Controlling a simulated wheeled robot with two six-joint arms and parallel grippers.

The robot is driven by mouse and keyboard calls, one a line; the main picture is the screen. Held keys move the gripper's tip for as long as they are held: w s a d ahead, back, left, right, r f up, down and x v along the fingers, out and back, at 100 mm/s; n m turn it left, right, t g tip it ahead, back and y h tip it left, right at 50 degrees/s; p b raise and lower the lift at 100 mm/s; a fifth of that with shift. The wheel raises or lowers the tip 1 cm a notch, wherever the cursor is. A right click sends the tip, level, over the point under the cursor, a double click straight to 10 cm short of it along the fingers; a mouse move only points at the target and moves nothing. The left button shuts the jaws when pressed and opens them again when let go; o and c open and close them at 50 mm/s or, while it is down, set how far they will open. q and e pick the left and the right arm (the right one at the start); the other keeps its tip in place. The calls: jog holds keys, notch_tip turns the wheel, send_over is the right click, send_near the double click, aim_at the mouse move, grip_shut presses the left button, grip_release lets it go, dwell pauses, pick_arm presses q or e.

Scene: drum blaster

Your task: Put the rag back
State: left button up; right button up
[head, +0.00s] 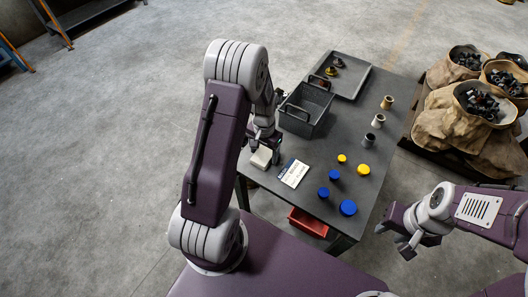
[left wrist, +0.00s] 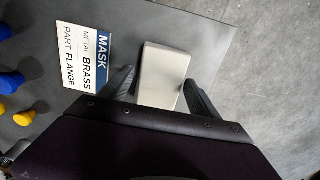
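The rag (head: 260,158) looks like a pale, folded block lying at the near left edge of the dark table (head: 345,150). In the left wrist view the rag (left wrist: 163,75) lies between the two dark fingers of my left gripper (left wrist: 159,82), with a gap on each side. The left gripper (head: 264,143) is open and comes down from above at the rag. My right gripper (head: 395,238) is off the table's right side, empty, and its fingers look apart.
A card (head: 293,173) reading MASK, METAL BRASS, PART FLANGE lies beside the rag. A grey handled bin (head: 306,108), a tray (head: 350,75), blue caps (head: 348,207), yellow caps (head: 363,169) and fittings (head: 378,120) occupy the table. Sacks (head: 455,115) stand at right.

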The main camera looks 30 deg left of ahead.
aim_at(264, 154)
pick_arm(q)
jog(key=shift+o, duration=0.3)
notch_tip(264, 154, up, 12)
jog(key=p, duration=0.3)
jog(key=s+d+r+n+t, duration=0.1)
jog(key=s+d, duration=0.7)
jog(key=s, duration=0.5)
notch_tip(264, 154, up, 6)
jog(key=p, duration=0.5)
jog(key=shift+w+a+p, duration=0.25)
jog(key=shift+w+p, duration=0.1)
